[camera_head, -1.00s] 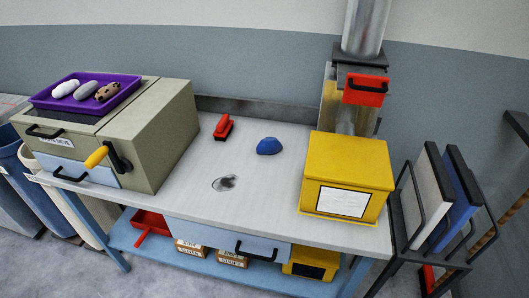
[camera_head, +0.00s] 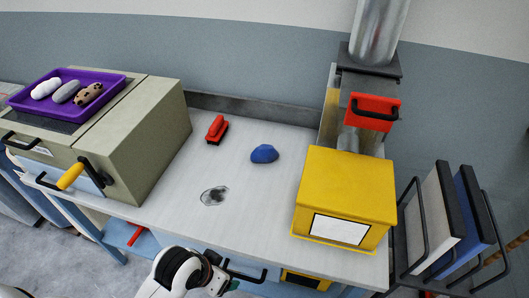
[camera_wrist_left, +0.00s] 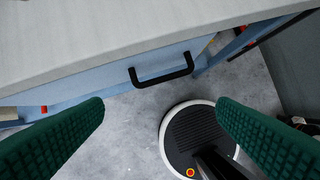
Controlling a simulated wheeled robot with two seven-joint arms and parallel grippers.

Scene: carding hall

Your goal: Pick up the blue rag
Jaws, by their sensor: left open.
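The blue rag (camera_head: 264,153) lies crumpled on the grey tabletop (camera_head: 240,200), in the middle towards the back. My left gripper (camera_wrist_left: 161,105) is open and empty in the left wrist view, its green pads wide apart. It is in front of the bench, facing the blue drawer front and its black handle (camera_wrist_left: 161,67). In the head view my left wrist is at the bottom, and the gripper is mostly cut off or hidden there. The rag is well beyond it, out of the wrist view. My right gripper is not in view.
A yellow box (camera_head: 345,190) stands right, a grey-green machine (camera_head: 150,150) with a purple tray (camera_head: 110,97) left. The tabletop around the rag is clear.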

